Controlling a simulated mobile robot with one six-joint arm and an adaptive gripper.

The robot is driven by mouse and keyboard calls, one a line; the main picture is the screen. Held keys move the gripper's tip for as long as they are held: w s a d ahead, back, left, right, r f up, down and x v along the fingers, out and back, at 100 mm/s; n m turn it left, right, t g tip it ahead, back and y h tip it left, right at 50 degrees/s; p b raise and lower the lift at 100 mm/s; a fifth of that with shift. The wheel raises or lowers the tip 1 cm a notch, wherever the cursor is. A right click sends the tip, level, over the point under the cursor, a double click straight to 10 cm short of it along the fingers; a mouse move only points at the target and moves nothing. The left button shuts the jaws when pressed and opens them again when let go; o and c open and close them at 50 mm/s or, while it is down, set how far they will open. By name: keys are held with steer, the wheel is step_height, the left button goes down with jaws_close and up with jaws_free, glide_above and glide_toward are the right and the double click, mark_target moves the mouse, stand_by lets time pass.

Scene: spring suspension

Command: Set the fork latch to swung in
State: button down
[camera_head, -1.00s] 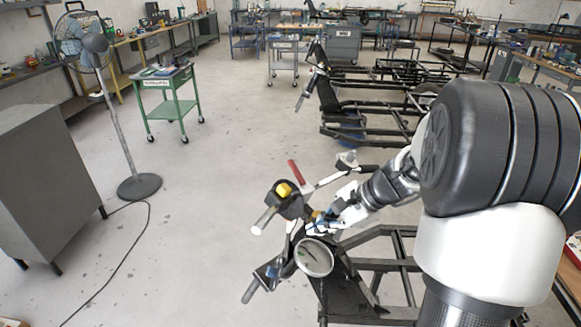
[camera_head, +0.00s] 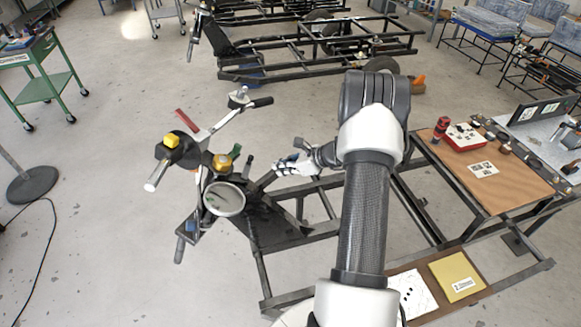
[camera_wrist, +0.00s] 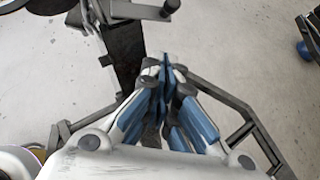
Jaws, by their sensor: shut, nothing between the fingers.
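The handlebar and fork assembly (camera_head: 225,198) stands at the left end of a dark metal frame in the head view. It carries a red lever, a yellow block and a round pale disc (camera_head: 224,200). I cannot tell for certain which part is the fork latch; a short dark upright lever (camera_head: 248,163) stands just right of the disc. My gripper (camera_head: 292,167) is right of this lever, apart from it, over the frame. In the wrist view my gripper (camera_wrist: 165,68) is shut and empty, blue pads together. A dark arm with a round knob (camera_wrist: 170,8) shows beyond its tips.
The frame's bars (camera_head: 312,235) lie under and around my arm. To the right is a brown board (camera_head: 475,185) with a red box (camera_head: 463,137) and small parts. A yellow sheet (camera_head: 458,276) lies at the lower right. Clear floor (camera_head: 90,190) is at the left.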

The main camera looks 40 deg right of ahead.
mark_target(248, 166)
steer(key=w+a+b, duration=0.1)
steer(key=w+a, duration=0.1)
steer(key=w, duration=0.4)
steer(key=shift+a+f, duration=0.35)
steer(key=w, duration=0.1)
steer(key=n, duration=0.1)
steer(key=w+y, duration=0.1)
steer(key=shift+w+a+r+n+b, duration=0.25)
steer(key=shift+w+r+n+b, duration=0.05)
steer(key=shift+n, duration=0.1)
steer(key=shift+s+d+r, duration=0.1)
steer(key=shift+d, duration=0.05)
